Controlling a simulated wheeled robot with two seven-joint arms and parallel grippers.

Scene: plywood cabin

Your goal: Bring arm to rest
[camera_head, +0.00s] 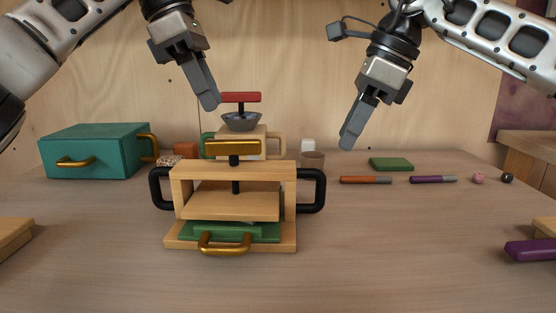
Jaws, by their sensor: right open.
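My left arm comes in from the upper left. Its gripper (209,103) points down and slightly right, in the air just left of the red-handled dark bowl-shaped piece (241,121). Its fingers overlap in this view, so the gap between them is hidden. My right arm comes in from the upper right. Its gripper (348,141) is open and points down and left, in the air above the back of the table. I see nothing held in the right gripper.
A wooden press-like frame (235,170) with black side handles stands mid-table. A teal box (95,150) is at left. A green block (391,164), an orange-grey stick (365,180) and a purple-grey stick (433,179) lie right.

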